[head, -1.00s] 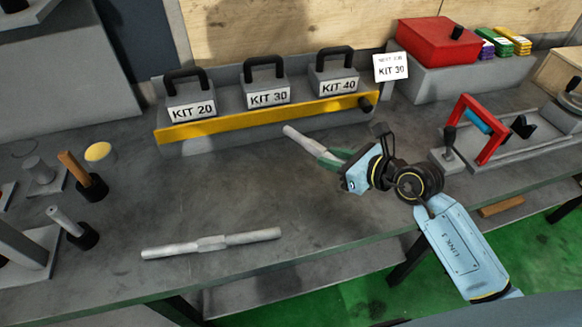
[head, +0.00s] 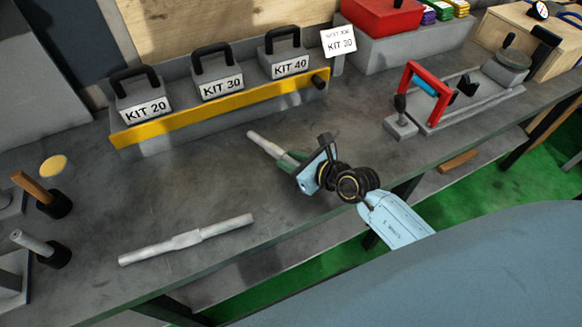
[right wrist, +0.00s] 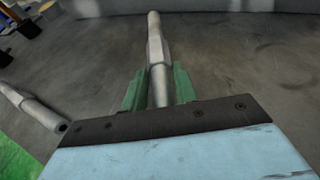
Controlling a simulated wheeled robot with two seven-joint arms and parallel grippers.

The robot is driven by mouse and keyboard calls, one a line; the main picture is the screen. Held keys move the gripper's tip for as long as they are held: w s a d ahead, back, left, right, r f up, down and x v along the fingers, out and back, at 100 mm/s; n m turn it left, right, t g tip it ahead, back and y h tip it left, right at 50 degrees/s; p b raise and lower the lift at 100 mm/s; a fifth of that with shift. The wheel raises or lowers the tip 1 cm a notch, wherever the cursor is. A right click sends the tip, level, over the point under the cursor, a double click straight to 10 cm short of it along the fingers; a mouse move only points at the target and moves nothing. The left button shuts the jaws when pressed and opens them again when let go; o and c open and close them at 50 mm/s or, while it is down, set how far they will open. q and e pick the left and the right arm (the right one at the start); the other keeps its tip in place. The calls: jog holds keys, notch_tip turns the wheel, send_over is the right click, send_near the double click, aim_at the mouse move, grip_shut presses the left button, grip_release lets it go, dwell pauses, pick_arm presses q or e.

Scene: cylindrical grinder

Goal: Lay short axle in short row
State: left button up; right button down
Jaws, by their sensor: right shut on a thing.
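My right gripper (head: 293,163) is shut on a grey stepped axle (head: 265,143), whose free end points up and left in the head view. In the right wrist view the green fingers (right wrist: 160,88) close around the axle (right wrist: 155,45), which points away from the gripper. The held axle is over the bench; I cannot tell whether it touches the top. A second, longer-looking stepped axle (head: 187,240) lies on the bench at front left, and part of it shows at the left edge of the right wrist view (right wrist: 30,105). No row is recognisable. My left gripper is not in view.
A grey rack with a yellow front strip (head: 225,104) holds weights labelled KIT 20, KIT 30 and KIT 40 at the back. A card (head: 338,41) reads KIT 30. A red-handled fixture (head: 428,92) stands right. Posts in black bases (head: 45,194) stand left.

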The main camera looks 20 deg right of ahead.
jog(key=shift+w+f+b, duration=0.1)
jog(key=shift+f+b, duration=0.25)
jog(key=shift+f, duration=0.75)
jog(key=shift+f, duration=0.1)
jog(key=c, duration=1.5)
grip_release()
jog(key=shift+f, duration=0.2)
jog(key=o, duration=0.4)
jog(key=shift+r, duration=0.1)
